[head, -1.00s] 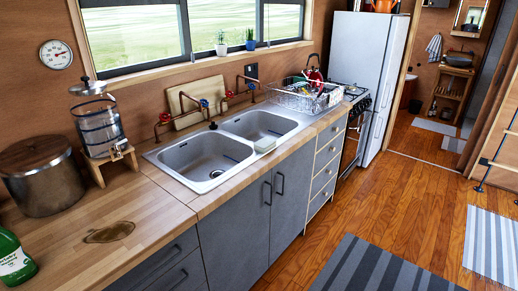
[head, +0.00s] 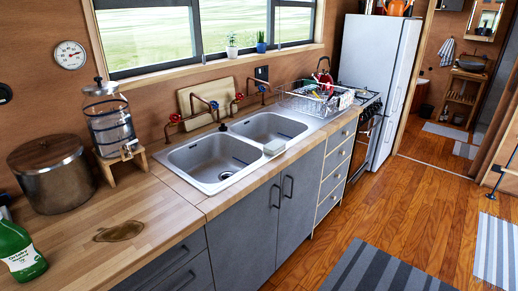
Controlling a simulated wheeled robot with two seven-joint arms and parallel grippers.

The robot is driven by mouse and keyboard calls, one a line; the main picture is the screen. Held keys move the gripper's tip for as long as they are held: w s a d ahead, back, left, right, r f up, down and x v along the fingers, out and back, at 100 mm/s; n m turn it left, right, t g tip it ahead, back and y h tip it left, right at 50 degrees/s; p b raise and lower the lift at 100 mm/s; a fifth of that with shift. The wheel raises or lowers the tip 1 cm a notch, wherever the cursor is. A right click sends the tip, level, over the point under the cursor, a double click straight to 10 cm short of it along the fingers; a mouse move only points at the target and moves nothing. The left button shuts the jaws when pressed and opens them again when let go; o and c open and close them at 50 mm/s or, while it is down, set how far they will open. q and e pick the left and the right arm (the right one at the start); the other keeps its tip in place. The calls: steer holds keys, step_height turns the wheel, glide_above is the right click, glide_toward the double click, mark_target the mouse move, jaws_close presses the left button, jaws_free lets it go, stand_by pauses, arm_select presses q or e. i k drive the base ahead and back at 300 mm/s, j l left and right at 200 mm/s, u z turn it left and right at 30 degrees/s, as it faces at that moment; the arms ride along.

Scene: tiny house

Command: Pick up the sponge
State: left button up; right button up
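The sponge (head: 274,147) is a small pale block lying on the front rim of the double sink (head: 222,182), near the divider between the two basins. It sits close to the wooden counter's front edge. Neither of my grippers shows in the head view.
A dish rack (head: 312,101) stands beyond the sink. The wooden floor (head: 400,215) before the cabinets is open, with striped rugs (head: 375,268).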

mark_target(274, 147)
steer(key=i+l+u, duration=0.45)
steer(key=l+u, duration=0.3)
steer(key=j, duration=0.1)
